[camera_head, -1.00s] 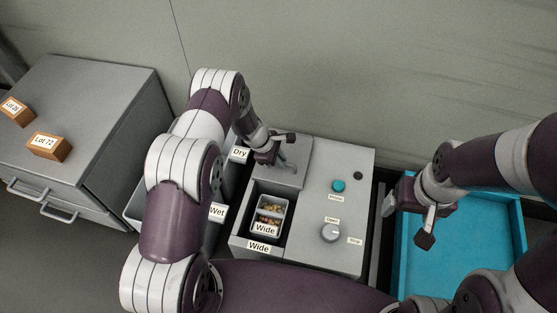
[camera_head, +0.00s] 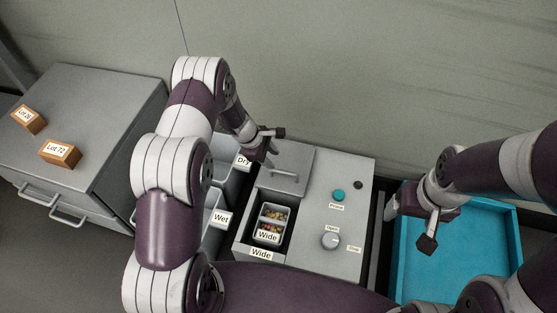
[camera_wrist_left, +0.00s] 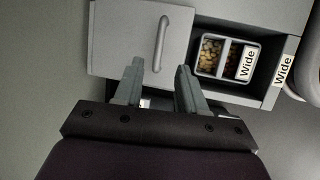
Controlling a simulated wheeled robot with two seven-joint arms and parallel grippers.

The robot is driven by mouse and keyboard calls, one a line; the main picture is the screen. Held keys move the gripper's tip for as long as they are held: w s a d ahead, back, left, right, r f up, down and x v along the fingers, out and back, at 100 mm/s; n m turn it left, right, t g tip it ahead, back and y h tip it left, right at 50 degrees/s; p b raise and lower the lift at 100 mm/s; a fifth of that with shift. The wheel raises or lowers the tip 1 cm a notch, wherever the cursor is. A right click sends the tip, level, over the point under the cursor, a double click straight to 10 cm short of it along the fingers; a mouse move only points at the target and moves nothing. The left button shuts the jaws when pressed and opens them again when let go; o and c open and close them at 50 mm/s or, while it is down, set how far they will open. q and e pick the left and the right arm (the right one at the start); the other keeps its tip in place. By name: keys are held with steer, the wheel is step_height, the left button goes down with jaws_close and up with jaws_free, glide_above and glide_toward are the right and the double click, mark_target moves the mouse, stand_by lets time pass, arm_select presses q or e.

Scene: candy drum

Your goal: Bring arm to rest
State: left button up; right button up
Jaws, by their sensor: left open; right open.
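My left gripper (camera_head: 272,143) is open and empty above the left edge of the grey machine (camera_head: 343,191), by the grey lid with a handle (camera_head: 287,172). In the left wrist view, the two fingers of my left gripper (camera_wrist_left: 158,85) stand apart, with the lid's handle (camera_wrist_left: 161,44) beyond them. A two-part tray of small candies (camera_head: 273,219) marked "Wide" sits in the machine's open well. It also shows in the left wrist view (camera_wrist_left: 230,38). My right gripper (camera_head: 412,226) is open and empty over the left side of the blue tray (camera_head: 510,236).
A grey cabinet (camera_head: 95,110) at the left carries two brown blocks, "Lot 72" (camera_head: 60,153) and another lot block (camera_head: 29,119). Bins labelled "Dry" (camera_head: 244,160) and "Wet" (camera_head: 221,217) stand left of the machine, partly behind my left arm. The machine's top has a teal button (camera_head: 338,195) and a knob (camera_head: 331,240).

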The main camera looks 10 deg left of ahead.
arm_select(q)
steer(key=v, duration=0.3)
steer(key=shift+a+r+p, duration=0.15)
steer(key=shift+r+p, duration=0.15)
steer(key=shift+p, duration=0.05)
arm_select(e)
steer(key=shift+r, duration=0.75)
arm_select(q)
steer(key=s+m+g+y, duration=0.1)
steer(key=s+m+g, duration=0.1)
steer(key=s+m, duration=0.45)
steer(key=s+a+r+m+y, duration=0.1)
steer(key=s+r+m+y, duration=0.3)
steer(key=s+r+m, duration=1)
step_height(320, 180, up, 41)
steer(key=n+t+p, duration=0.1)
steer(key=n+p, duration=0.2)
steer(key=p, duration=3.1)
steer(key=shift+s+d, duration=0.25)
steer(key=shift+s, duration=0.2)
arm_select(e)
step_height(320, 180, up, 34)
steer(key=shift+r, duration=0.15)
